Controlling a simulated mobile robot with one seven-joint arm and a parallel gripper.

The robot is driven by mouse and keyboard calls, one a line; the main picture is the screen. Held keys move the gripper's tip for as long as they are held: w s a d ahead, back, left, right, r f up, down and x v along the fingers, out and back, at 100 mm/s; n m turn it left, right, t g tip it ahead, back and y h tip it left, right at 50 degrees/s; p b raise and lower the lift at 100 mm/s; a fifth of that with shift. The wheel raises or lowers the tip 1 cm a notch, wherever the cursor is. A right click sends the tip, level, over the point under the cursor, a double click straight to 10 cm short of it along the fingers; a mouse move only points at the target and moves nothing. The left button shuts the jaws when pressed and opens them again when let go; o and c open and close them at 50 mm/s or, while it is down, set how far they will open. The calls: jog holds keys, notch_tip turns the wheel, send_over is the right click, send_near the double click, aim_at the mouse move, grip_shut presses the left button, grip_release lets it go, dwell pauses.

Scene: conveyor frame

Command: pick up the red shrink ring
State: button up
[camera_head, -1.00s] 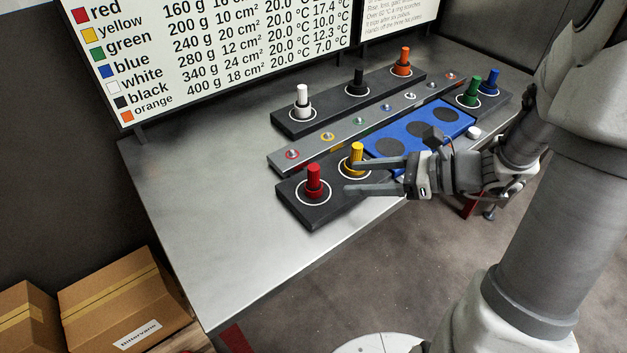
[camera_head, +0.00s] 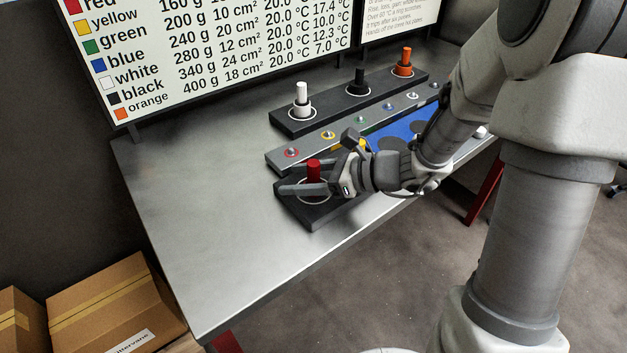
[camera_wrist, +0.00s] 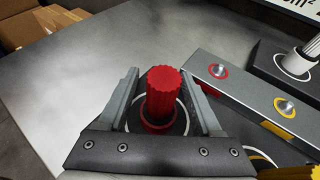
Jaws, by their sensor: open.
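My gripper (camera_head: 304,180) is open, with one finger on each side of the red knob. In the wrist view the fingers (camera_wrist: 157,90) flank the knob with gaps.
A grey rail (camera_head: 306,141) with several coloured buttons runs behind the block. A rear black block (camera_head: 340,109) carries white, black and orange posts. A blue plate (camera_head: 399,130) lies partly behind my arm. The table's left side (camera_head: 190,220) is bare.

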grip_shut()
dwell(0.3)
dwell(0.3)
